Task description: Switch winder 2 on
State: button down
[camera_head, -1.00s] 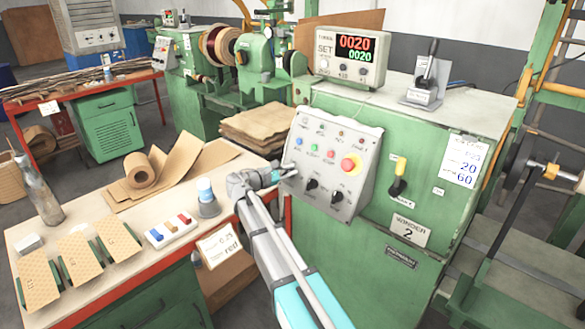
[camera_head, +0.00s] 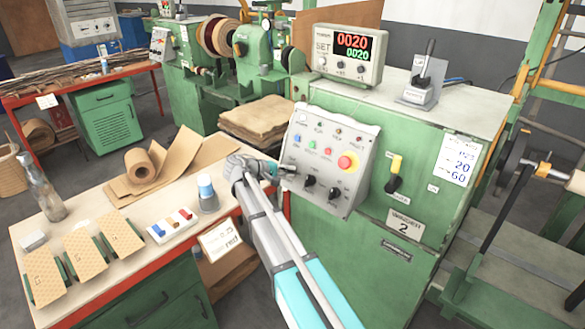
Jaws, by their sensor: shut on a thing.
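Winder 2 is a green cabinet (camera_head: 350,250) with a plate (camera_head: 404,225) reading 2. Its sloped grey control panel (camera_head: 312,207) carries lamps, coloured push buttons, a red emergency button (camera_head: 346,163) and black knobs (camera_head: 309,180). A yellow and black lever switch (camera_head: 394,175) sits on the cabinet front, right of the panel. My gripper (camera_head: 287,170) is at the panel's lower left edge, left of the visible black knobs. It is shut on a small control there, which the fingers mostly hide.
A workbench (camera_head: 130,210) on the left holds a paper roll, coil boards, a bottle and a small tray of coloured pieces. A stand with a black lever (camera_head: 420,85) is on the cabinet top. A yellow-railed frame (camera_head: 535,90) stands at right.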

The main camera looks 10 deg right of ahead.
jog(key=shift+w+a+m, duration=0.25)
jog(key=shift+m, duration=0.15)
jog(key=c, duration=0.8)
grip_release()
jog(key=shift+o, duration=0.5)
jog(key=shift+a, duration=0.1)
jog(key=shift+s, duration=0.1)
jog(key=shift+s, duration=0.1)
